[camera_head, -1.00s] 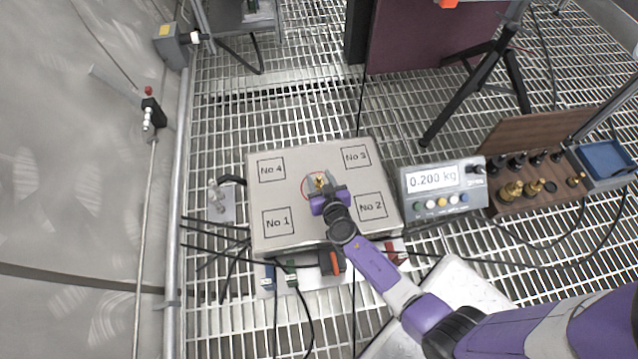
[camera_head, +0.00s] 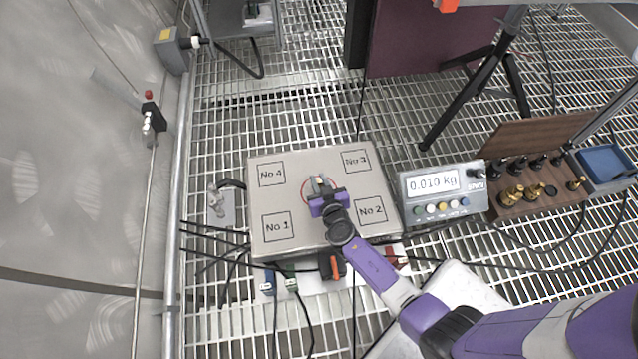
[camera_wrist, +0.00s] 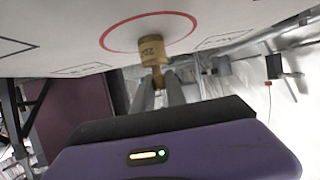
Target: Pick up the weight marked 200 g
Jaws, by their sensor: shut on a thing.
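The brass weight (camera_wrist: 152,49) shows in the wrist view between my fingertips, inside the red circle on the scale plate. Its marking is too blurred to read. My gripper (camera_head: 319,184) is shut on the weight's narrow knob at the middle of the plate. The scale plate (camera_head: 310,161) has corner boxes marked No 1 to No 4. In the head view my fingers mostly hide the weight. I cannot tell whether its base still touches the plate. The scale display (camera_head: 432,183) reads 0.010 kg.
A wooden weight box (camera_head: 540,203) at the right holds several brass and black weights. A blue tray (camera_head: 604,161) lies beyond it. A tripod (camera_head: 487,75) stands behind, and cables run over the grating. The plate around my gripper is clear.

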